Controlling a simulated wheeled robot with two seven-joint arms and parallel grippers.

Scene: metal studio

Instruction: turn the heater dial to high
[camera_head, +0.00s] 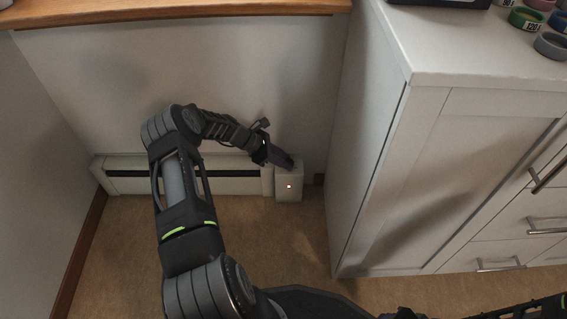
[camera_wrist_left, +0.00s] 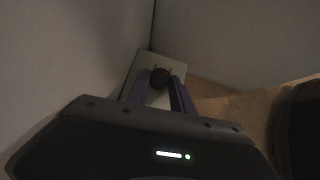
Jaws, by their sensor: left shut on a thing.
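The heater (camera_head: 232,184) is a long low white unit with a dark slot, along the base of the back wall. At its right end is a pale control box (camera_head: 289,186) with a small bright spot on its front. My left gripper (camera_head: 285,162) reaches down to the top of this box. In the left wrist view, the fingers of my left gripper (camera_wrist_left: 160,84) are closed around a dark round dial (camera_wrist_left: 160,77) on the box's top (camera_wrist_left: 146,65). The dial's markings cannot be read. My right gripper does not show.
A white cabinet (camera_head: 440,170) with drawers stands close to the right of the heater box. A wooden sill (camera_head: 180,12) runs above the heater. Several coloured rings (camera_head: 526,19) lie on the cabinet top. The brown floor (camera_head: 280,245) in front of the heater is clear.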

